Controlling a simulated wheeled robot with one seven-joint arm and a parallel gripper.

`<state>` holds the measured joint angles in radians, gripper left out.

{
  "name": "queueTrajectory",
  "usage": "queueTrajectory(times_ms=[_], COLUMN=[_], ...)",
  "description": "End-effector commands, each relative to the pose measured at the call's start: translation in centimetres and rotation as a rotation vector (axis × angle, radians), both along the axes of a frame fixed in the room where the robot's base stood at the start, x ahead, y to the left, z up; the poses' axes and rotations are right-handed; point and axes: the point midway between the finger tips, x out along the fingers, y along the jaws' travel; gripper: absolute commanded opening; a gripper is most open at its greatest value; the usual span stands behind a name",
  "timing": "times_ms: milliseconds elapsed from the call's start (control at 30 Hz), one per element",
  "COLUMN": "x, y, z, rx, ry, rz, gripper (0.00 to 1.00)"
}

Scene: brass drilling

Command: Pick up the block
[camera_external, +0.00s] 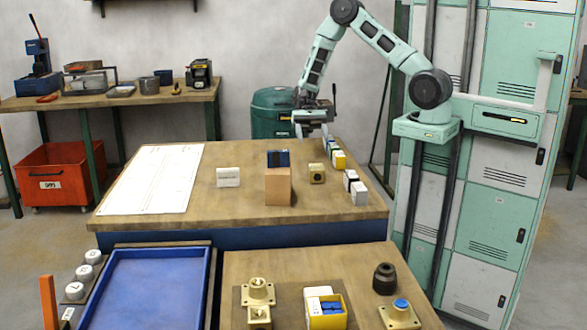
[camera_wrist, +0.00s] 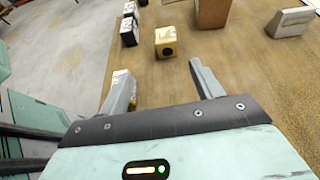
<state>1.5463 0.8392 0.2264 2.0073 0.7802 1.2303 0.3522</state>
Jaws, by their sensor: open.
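A small brass-coloured block with a dark round hole (camera_external: 317,173) sits on the wooden table, right of a brown box. It also shows in the wrist view (camera_wrist: 169,42), beyond the fingertips. My gripper (camera_external: 312,127) is above the table's far right edge, farther back than this block and apart from it. In the wrist view my gripper (camera_wrist: 158,78) has its two fingers spread, with bare tabletop between them. A yellow and white block (camera_external: 338,160) stands near the right edge; the left finger partly hides a pale block in the wrist view.
The brown box (camera_external: 278,187) stands left of the brass block, with a dark blue item behind its top. A small white sign (camera_external: 228,177) and a white sheet (camera_external: 155,180) are farther left. Black and white blocks (camera_external: 355,188) line the right edge. A blue tray (camera_external: 150,290) is in front.

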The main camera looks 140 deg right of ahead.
Motion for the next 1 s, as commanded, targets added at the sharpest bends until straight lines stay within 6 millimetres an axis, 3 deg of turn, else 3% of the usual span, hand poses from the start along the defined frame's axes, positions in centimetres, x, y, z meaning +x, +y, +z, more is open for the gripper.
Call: queueTrajectory(times_ms=[167,700,1000], x=[-0.8,6.1,7.8], y=[-0.8,5.7,7.1], z=[-0.4,-4.2,-5.1], rx=[0.030,0.030,0.028], ry=[-0.007,-0.006,-0.006], rz=[-0.061,-0.057,-0.058], gripper=[0.65,0.65,0.65])
